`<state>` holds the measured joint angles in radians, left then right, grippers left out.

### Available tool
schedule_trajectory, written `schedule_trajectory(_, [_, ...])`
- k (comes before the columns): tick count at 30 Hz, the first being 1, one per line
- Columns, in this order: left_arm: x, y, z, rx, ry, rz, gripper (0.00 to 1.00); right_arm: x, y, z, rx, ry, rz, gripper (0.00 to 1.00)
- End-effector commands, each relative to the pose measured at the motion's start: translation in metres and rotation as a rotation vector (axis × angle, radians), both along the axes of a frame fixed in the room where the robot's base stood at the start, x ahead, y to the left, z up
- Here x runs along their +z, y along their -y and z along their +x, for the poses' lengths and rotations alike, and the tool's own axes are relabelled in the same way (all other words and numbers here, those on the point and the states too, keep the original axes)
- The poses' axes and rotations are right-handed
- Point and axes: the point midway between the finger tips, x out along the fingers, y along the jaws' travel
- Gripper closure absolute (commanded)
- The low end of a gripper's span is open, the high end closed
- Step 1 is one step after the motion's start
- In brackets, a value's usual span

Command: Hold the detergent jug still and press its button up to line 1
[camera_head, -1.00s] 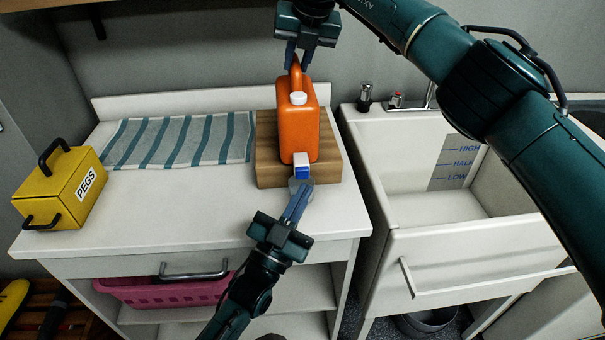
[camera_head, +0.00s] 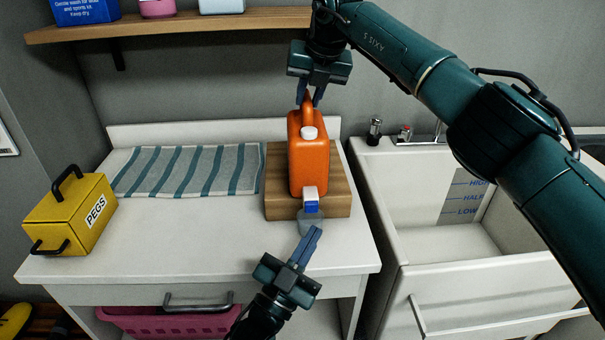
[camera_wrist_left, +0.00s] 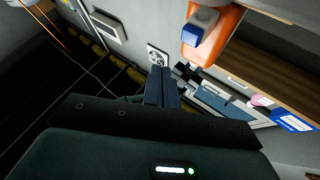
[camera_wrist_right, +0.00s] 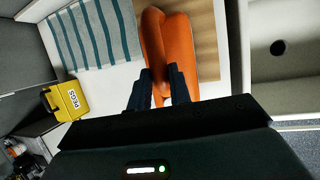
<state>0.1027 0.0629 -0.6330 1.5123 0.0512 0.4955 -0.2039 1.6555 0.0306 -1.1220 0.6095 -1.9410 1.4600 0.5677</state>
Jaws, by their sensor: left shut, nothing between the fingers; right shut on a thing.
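The orange detergent jug (camera_head: 308,165) with a white cap stands upright on a wooden block (camera_head: 340,190) on the white counter. Its white spout with a blue button (camera_head: 312,207) faces the front, above a clear cup (camera_head: 309,222). My right gripper (camera_head: 311,100) is shut on the jug's top handle; the right wrist view shows the fingers astride the orange handle (camera_wrist_right: 158,50). My left gripper (camera_head: 314,236) is shut and empty, just in front of and below the button, near the cup. In the left wrist view the blue button (camera_wrist_left: 191,35) is above and right of the fingertips. Line 1 cannot be made out.
A striped towel (camera_head: 190,170) and a yellow pegs box (camera_head: 75,215) lie to the left on the counter. A white sink (camera_head: 440,240) stands at the right. A shelf (camera_head: 180,24) hangs above, and a pink basket (camera_head: 165,322) sits below.

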Motion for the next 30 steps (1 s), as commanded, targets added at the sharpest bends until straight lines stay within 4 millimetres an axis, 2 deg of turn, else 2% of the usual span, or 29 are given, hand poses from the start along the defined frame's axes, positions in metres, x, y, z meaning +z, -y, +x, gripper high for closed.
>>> schedule_trajectory(5, [0.000,-0.020,-0.010,0.060,0.105,0.295,1.00,0.003,-0.001,0.000,0.001,0.005,0.002,1.00])
schedule_trajectory(12, [0.001,-0.055,-0.039,0.161,0.351,0.874,1.00,0.003,-0.001,0.000,0.001,0.005,0.002,1.00])
schedule_trajectory(16, [0.003,-0.069,-0.052,0.191,0.457,1.092,1.00,0.003,-0.001,0.000,0.001,0.005,0.002,1.00])
schedule_trajectory(21, [0.004,-0.077,-0.060,0.208,0.522,1.220,1.00,0.003,-0.001,0.000,0.001,0.005,0.002,1.00])
schedule_trajectory(30, [0.004,-0.077,-0.061,0.211,0.527,1.229,1.00,0.003,0.000,0.000,0.001,0.005,0.002,1.00])
